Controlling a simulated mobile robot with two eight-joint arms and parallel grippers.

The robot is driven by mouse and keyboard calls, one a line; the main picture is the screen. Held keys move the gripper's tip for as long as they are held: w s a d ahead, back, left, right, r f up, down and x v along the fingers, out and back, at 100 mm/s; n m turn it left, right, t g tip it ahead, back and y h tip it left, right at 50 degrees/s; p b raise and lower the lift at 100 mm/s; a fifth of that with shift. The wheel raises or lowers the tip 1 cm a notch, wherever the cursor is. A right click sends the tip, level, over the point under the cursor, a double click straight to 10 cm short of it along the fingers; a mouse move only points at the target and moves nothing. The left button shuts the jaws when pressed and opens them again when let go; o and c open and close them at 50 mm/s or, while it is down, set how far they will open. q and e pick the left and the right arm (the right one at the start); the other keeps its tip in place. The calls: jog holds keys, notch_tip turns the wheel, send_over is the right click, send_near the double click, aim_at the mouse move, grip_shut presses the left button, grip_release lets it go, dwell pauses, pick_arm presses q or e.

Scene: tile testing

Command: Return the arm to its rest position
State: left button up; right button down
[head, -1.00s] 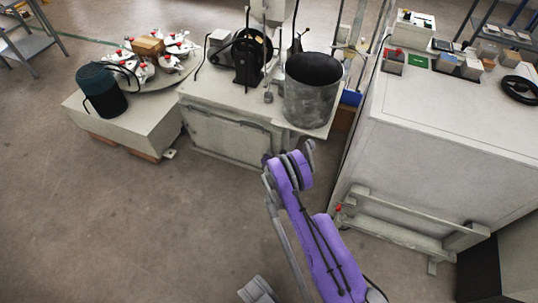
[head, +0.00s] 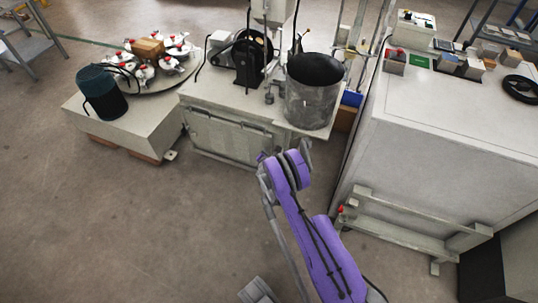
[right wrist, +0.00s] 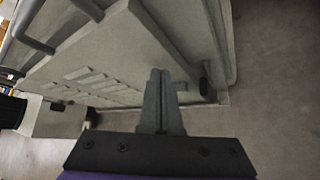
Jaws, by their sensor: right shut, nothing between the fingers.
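My purple right arm (head: 318,238) rises from the bottom right of the head view. Its upper end is over the open floor, in front of the white bench. My right gripper (right wrist: 160,76) shows in the right wrist view, its two grey fingers together with nothing between them. A pale cabinet-like body with slots lies beyond the fingers there, and I see no contact with it. In the head view I cannot clearly make out the right fingertips. My left gripper is not in view.
The white bench (head: 225,140) carries a grey metal drum (head: 312,100). A low block (head: 140,132) with a turntable of white jars and a dark teal container (head: 101,92) stands left. A large white cabinet (head: 440,155) stands right. The floor at left front is clear.

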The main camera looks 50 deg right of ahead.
pick_arm(q)
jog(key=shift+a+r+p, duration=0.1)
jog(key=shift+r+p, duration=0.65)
jog(key=shift+p, duration=0.4)
pick_arm(e)
jog(key=s+a, duration=0.5)
jog(key=s, duration=0.2)
jog(key=shift+s+a+f, duration=0.15)
jog(key=shift+s+a, duration=0.2)
jog(key=shift+s, duration=0.05)
